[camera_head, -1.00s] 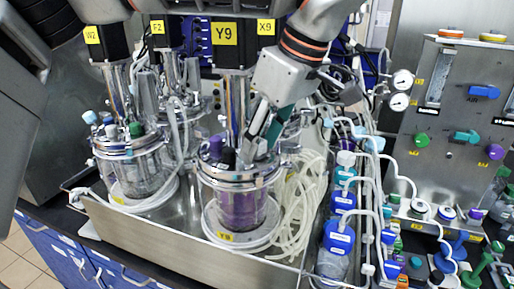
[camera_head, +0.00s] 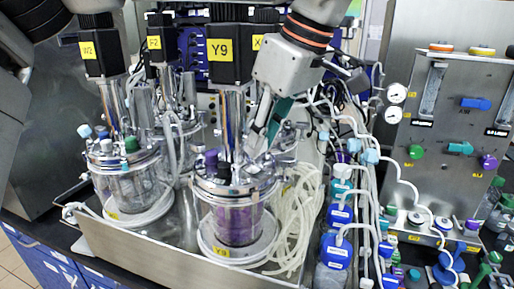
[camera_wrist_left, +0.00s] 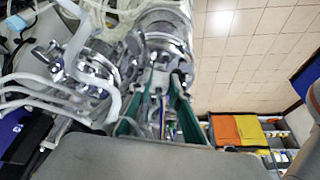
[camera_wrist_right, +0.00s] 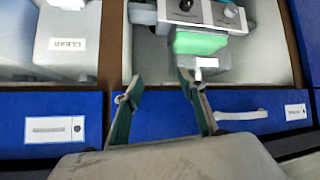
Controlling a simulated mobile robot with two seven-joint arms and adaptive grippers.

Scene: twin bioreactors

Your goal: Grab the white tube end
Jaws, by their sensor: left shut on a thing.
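My left gripper (camera_head: 262,150) is at the right side of the lid of the Y9 vessel (camera_head: 238,222), which holds purple liquid. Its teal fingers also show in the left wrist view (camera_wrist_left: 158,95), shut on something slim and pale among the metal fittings. This looks like the white tube end, but it is largely hidden and too small to make out surely. White tubing (camera_head: 303,215) lies in loose coils right of the vessel. My right gripper (camera_wrist_right: 157,82) is open and empty in the right wrist view, in front of a blue drawer front (camera_wrist_right: 60,118).
Other glass vessels (camera_head: 128,185) stand to the left in a metal tray (camera_head: 150,262). Blue-capped bottles (camera_head: 337,250) with white tubes crowd the right. A steel panel (camera_head: 440,110) with gauges and knobs stands at far right. Little free room surrounds the left gripper.

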